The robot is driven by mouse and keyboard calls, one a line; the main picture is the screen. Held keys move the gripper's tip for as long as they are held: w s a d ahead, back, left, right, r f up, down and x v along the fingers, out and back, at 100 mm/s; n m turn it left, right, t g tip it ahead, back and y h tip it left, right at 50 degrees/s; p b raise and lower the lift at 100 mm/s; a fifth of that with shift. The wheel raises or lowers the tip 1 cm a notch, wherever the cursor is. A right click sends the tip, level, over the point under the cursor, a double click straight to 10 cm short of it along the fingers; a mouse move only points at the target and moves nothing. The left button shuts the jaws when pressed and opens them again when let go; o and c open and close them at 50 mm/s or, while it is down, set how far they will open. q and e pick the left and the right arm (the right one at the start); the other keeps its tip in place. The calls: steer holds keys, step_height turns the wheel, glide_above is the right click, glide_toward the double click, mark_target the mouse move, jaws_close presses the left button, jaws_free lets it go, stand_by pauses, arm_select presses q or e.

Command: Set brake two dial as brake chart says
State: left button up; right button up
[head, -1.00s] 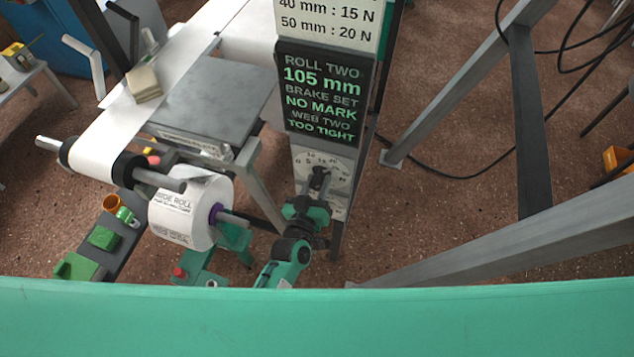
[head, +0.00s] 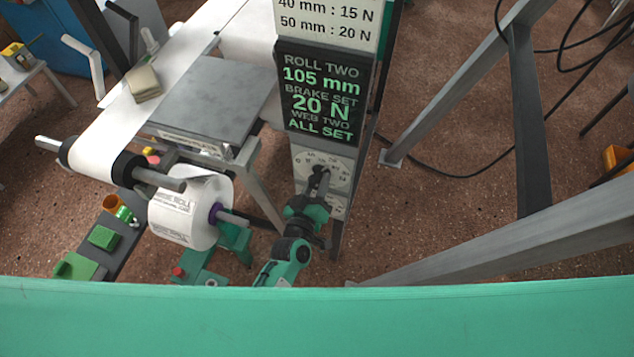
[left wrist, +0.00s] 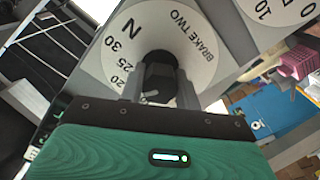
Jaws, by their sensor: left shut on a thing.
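The brake two dial (head: 339,170) is a white numbered disc low on the post, below the display. It fills the upper middle of the left wrist view (left wrist: 205,45), lettered "BRAKE TWO", with a dark knob (left wrist: 160,72) at its centre. My left gripper (head: 319,180) is shut on this knob, and its fingers flank it in the left wrist view (left wrist: 160,90). The display (head: 322,95) reads roll two 105 mm, brake set 20 N, web two all set. The brake chart (head: 328,22) above it is cut off, showing "40 mm : 15 N" and "50 mm : 20 N". My right gripper is out of view.
A white paper roll (head: 182,220) sits on a spindle left of my left arm. A grey plate table (head: 215,100) and a white web (head: 125,128) lie beyond it. Grey frame beams (head: 470,85) stand at the right. Part of another dial (left wrist: 280,8) shows in the left wrist view.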

arm_select(q)
steer(key=o, duration=0.8)
steer(key=shift+o, duration=0.9)
steer(key=shift+s+a+f, duration=0.1)
steer(key=shift+s+a, duration=0.1)
steer(key=shift+s, duration=0.3)
steer(key=b+v, duration=0.1)
steer(key=v, duration=1.1)
steer(key=shift+s+b, duration=0.35)
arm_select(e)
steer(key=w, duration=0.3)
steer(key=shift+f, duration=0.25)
arm_select(q)
steer(key=shift+a, duration=0.1)
